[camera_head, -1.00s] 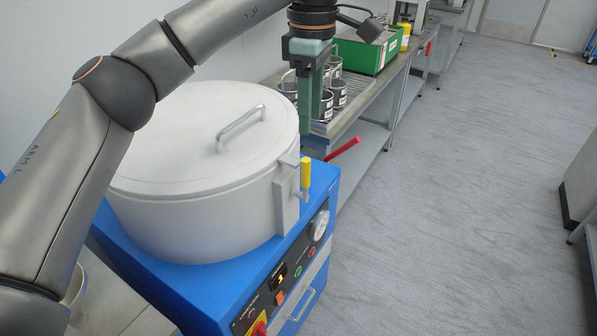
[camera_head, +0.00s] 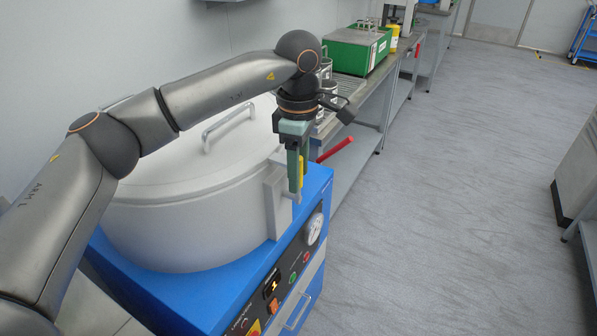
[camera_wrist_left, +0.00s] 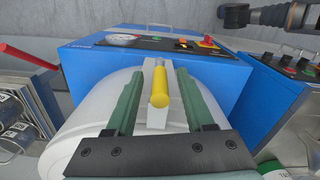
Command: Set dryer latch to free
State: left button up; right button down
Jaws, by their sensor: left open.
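The dryer is a round grey-white drum (camera_head: 185,230) with a flat lid and bar handle (camera_head: 228,124), set in a blue cabinet (camera_head: 170,295). Its latch has a yellow grip (camera_head: 301,172) on a grey block (camera_head: 277,205) at the drum's front right side. My left gripper (camera_head: 296,192) points down at the latch and partly hides it in the head view. In the left wrist view, the yellow grip (camera_wrist_left: 160,88) lies between the two green fingers of my open left gripper (camera_wrist_left: 158,85), with a gap on each side.
The cabinet's front panel has a gauge (camera_head: 314,228), switches and buttons. A red lever (camera_head: 335,149) sticks out behind the dryer. Metal cans and a green box (camera_head: 356,50) stand on the bench beyond.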

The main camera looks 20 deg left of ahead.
pick_arm(q)
jog(key=shift+f, duration=0.25)
grip_shut()
dwell(0.3)
dwell(0.9)
